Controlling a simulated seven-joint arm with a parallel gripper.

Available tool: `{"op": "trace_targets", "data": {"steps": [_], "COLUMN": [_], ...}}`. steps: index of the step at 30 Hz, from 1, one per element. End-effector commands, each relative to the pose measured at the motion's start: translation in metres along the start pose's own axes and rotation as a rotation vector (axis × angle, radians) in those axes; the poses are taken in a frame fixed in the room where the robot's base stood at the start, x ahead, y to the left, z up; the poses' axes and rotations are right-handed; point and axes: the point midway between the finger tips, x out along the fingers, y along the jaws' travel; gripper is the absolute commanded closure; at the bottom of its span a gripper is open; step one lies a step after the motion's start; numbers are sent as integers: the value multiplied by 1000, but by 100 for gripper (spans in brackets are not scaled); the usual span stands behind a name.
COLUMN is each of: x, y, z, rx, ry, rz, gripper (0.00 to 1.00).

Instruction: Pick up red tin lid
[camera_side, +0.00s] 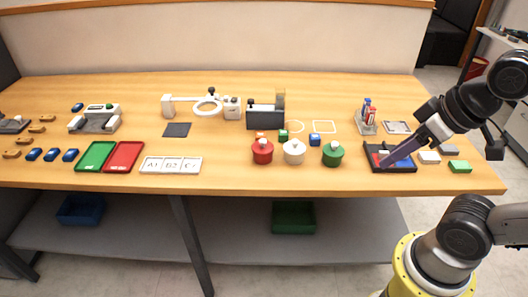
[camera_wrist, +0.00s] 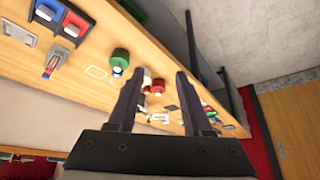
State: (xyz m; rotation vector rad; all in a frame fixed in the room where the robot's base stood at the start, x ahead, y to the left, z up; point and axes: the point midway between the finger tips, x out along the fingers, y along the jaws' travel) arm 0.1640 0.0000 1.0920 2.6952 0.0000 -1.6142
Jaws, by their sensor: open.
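The red tin (camera_side: 262,154) stands upright on the table in the side view, its red lid (camera_side: 262,144) with a small knob on top. It is the leftmost of three tins, beside a white tin (camera_side: 294,154) and a green tin (camera_side: 333,156). My gripper (camera_side: 384,162) is far to the right, over or in front of a black tray; its height there is hard to judge. In the wrist view my gripper (camera_wrist: 157,75) is open and empty, and the red tin (camera_wrist: 158,88) shows small and distant between the fingers.
The black tray (camera_side: 408,166) with red and blue parts lies at the right. Green and red trays (camera_side: 124,157) lie left, with bare table in front.

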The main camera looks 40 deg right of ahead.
Motion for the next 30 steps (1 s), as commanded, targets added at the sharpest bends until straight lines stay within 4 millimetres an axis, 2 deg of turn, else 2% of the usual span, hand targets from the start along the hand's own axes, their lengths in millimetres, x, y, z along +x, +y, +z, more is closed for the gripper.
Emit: {"op": "trace_targets", "data": {"steps": [10, 18, 26, 30], "x": [0, 0, 0, 0], "y": [0, 0, 0, 0], "z": [0, 0, 0, 4], "rx": [0, 0, 9, 119], "ry": [0, 0, 0, -16], "rz": [0, 0, 0, 1], "gripper": [48, 0, 0, 0]}}
